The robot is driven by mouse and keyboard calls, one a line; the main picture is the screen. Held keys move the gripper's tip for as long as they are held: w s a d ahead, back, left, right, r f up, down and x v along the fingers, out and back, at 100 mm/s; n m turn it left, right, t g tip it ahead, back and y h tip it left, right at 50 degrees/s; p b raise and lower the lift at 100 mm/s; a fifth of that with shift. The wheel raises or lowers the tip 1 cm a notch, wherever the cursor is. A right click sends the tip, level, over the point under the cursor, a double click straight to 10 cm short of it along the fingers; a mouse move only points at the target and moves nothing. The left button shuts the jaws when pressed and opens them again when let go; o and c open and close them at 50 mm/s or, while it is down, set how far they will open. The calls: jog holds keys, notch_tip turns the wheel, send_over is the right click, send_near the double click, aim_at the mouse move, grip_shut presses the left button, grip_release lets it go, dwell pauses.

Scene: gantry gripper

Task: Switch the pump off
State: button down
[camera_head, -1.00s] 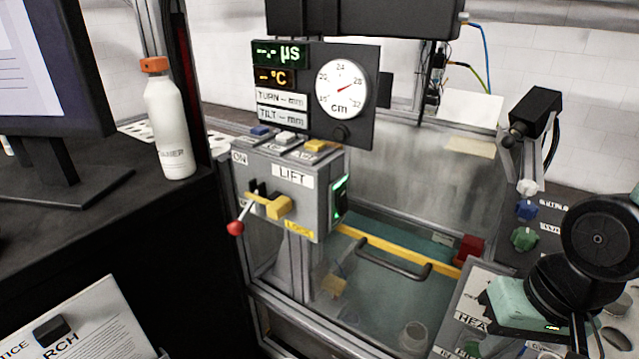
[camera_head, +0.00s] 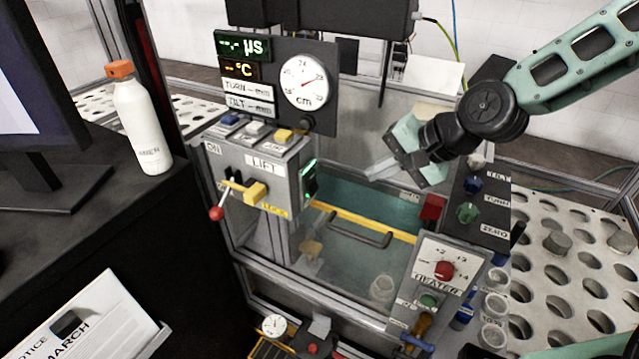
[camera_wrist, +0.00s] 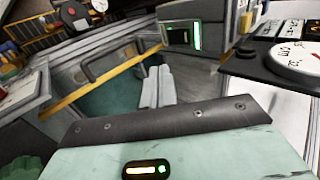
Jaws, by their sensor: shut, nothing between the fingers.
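No label reading "pump" is legible, so I cannot tell which control is the pump's. The heater panel (camera_head: 447,256) carries a red knob (camera_head: 444,269), a green button (camera_head: 428,300) and an orange-brown handle (camera_head: 422,325) below. My gripper (camera_head: 372,176) is in front of the tank's clear panel, right of the lift box, touching no control that I can see. In the wrist view its two pale fingers (camera_wrist: 157,86) are together and empty.
A dark panel with a blue knob (camera_head: 473,185) and green knob (camera_head: 467,212) stands right of my gripper. A yellow bar (camera_head: 345,216) with a grey handle (camera_head: 360,238) crosses the tank front. A small gauge (camera_head: 274,326) sits low. A white bottle (camera_head: 140,125) stands left.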

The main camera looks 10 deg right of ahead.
jog(key=shift+f, duration=0.15)
send_near(315, 192)
notch_tip(315, 192, down, 4)
jog(key=w+a+p, duration=0.1)
jog(key=w+a+f+p, duration=0.1)
jog(key=a, duration=0.1)
jog(key=shift+w+a, duration=0.2)
jog(key=shift+w, duration=0.05)
dwell(0.3)
jog(key=shift+a+f+y+b, duration=0.1)
jog(key=shift+a+y+b, duration=0.15)
jog(key=shift+y+b, duration=0.25)
jog(key=shift+w, duration=0.1)
